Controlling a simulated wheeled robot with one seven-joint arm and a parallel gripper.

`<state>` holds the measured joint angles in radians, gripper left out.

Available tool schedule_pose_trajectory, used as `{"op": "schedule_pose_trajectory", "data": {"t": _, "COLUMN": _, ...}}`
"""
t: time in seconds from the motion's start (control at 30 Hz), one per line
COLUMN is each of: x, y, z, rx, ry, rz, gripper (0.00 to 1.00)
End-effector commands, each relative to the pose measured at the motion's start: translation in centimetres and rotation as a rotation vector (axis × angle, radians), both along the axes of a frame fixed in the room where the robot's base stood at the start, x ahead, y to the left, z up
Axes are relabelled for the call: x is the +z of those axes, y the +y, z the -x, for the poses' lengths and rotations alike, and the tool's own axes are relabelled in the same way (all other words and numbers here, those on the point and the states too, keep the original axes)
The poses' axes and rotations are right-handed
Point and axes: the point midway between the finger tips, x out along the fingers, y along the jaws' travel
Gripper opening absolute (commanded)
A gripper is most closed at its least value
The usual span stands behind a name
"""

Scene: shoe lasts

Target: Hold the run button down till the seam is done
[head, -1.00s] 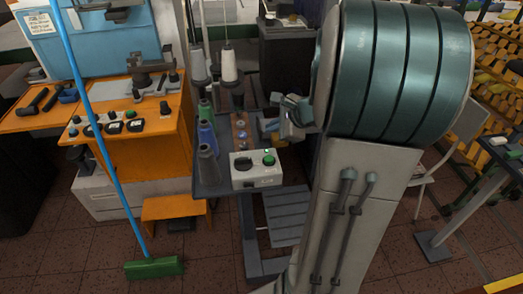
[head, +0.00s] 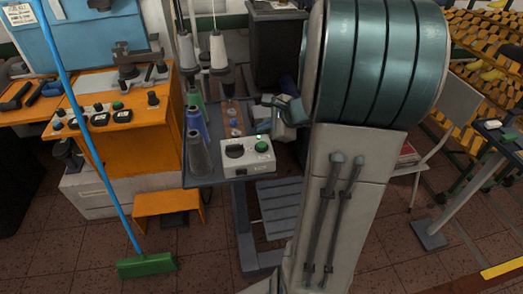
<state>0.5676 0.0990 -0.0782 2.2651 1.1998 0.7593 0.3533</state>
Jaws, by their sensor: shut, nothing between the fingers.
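The run button is most likely the green button (head: 262,146) on a pale control box (head: 236,162), at the front of a grey machine table (head: 214,180) in the head view. The button is uncovered and nothing touches it. The box also has a black dial (head: 234,151) and a small green light. A blue-grey device (head: 284,112), perhaps the sewing machine, stands behind and right of the box, partly hidden by my arm. The seam cannot be seen. My arm fills the right middle; I cannot make out my gripper.
Thread cones (head: 197,152) stand left of the box. A blue-handled broom (head: 146,265) leans in front of an orange bench (head: 140,135) with an orange stool (head: 167,205). A grey chair (head: 445,120) stands right of my arm.

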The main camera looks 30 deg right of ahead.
Motion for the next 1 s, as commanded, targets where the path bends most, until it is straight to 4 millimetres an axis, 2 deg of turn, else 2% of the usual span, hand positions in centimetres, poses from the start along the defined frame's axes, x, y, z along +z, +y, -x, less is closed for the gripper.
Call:
{"op": "schedule_pose_trajectory", "data": {"t": 0.03, "x": -1.4, "y": 0.0, "z": 0.0, "rx": -0.001, "ry": 0.0, "rz": -0.001, "gripper": 0.0}}
{"op": "schedule_pose_trajectory", "data": {"t": 0.23, "x": -2.9, "y": 0.0, "z": 0.0, "rx": 0.001, "ry": 0.0, "rz": 0.001, "gripper": 0.0}}
{"op": "schedule_pose_trajectory", "data": {"t": 1.0, "x": -3.0, "y": 0.0, "z": 0.0, "rx": 0.001, "ry": 0.0, "rz": 0.001, "gripper": 0.0}}
